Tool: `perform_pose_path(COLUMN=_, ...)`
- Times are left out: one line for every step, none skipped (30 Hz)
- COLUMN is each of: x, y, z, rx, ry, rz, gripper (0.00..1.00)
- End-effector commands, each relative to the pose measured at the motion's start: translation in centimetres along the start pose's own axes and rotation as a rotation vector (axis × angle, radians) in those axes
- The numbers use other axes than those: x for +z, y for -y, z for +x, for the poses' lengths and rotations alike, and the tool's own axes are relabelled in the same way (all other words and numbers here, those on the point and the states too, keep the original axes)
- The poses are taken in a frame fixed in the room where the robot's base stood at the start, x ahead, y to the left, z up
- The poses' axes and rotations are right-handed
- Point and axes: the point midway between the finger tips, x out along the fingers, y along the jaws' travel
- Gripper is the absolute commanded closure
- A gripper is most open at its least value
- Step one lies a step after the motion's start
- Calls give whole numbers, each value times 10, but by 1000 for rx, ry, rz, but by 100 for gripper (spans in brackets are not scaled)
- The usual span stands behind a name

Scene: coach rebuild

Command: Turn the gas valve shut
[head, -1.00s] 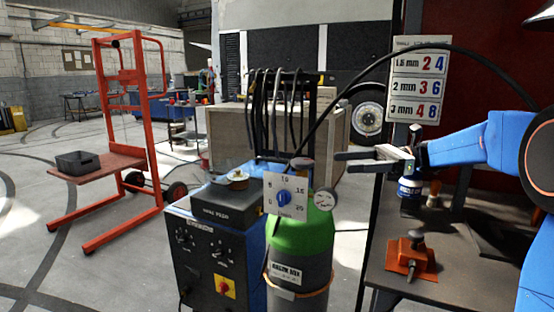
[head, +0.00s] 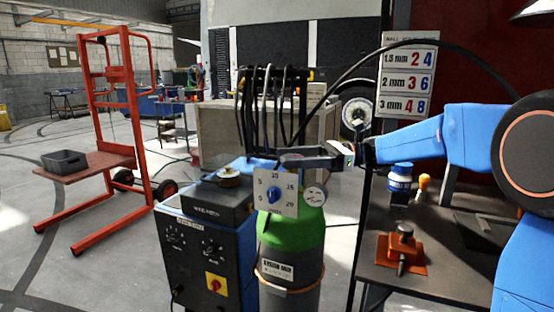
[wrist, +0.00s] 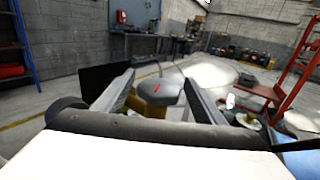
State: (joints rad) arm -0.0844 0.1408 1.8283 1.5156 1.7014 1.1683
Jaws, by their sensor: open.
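The green gas bottle (head: 295,232) stands in the middle of the head view. A dial plate with a blue knob (head: 273,192) and a small round gauge (head: 314,196) are on its front. My gripper (head: 283,156) reaches in from the right over the bottle's top, fingers level. In the head view the valve is mostly hidden by the fingers. In the wrist view the valve knob (wrist: 160,92), grey and many-sided with a red mark, sits between the two open fingers. A gap shows on its right; contact on the left is unclear.
A blue welding machine (head: 200,255) stands left of the bottle, with a dark box (head: 215,202) on top. A black hose arches above my arm. A bench (head: 440,275) with an orange clamp (head: 402,250) is at right. A red lift (head: 130,130) stands left.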

Motion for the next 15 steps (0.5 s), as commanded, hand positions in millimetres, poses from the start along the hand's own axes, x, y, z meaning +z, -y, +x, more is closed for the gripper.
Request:
perform_pose_path(x=0, y=0, z=9, rx=1, ry=0, rz=0, gripper=36)
perform_pose_path(x=0, y=-1, z=13, rx=2, ry=0, rz=0, gripper=36)
perform_pose_path(x=0, y=-1, z=19, rx=2, ry=1, rz=1, gripper=36)
perform_pose_path(x=0, y=0, z=22, rx=2, ry=0, rz=1, gripper=36)
perform_pose_path(x=0, y=0, z=25, rx=1, ry=0, rz=1, gripper=36)
perform_pose_path(x=0, y=0, z=29, rx=1, ry=0, rz=1, gripper=36)
perform_pose_path(x=0, y=0, z=32, rx=1, ry=0, rz=1, gripper=36)
perform_pose_path(x=0, y=0, z=34, rx=1, ry=0, rz=1, gripper=36)
perform_pose_path(x=0, y=0, z=36, rx=1, ry=0, rz=1, gripper=36)
perform_pose_path(x=0, y=0, z=38, rx=1, ry=0, rz=1, gripper=36)
perform_pose_path(x=0, y=0, z=39, rx=0, ry=0, rz=1, gripper=36)
perform_pose_path(x=0, y=0, z=40, rx=0, ry=0, rz=1, gripper=36)
perform_pose_path(x=-1, y=0, z=40, rx=-1, ry=0, rz=1, gripper=36)
perform_pose_path(x=0, y=0, z=40, rx=-1, ry=0, rz=1, gripper=36)
perform_pose_path(x=0, y=0, z=41, rx=-1, ry=0, rz=1, gripper=36)
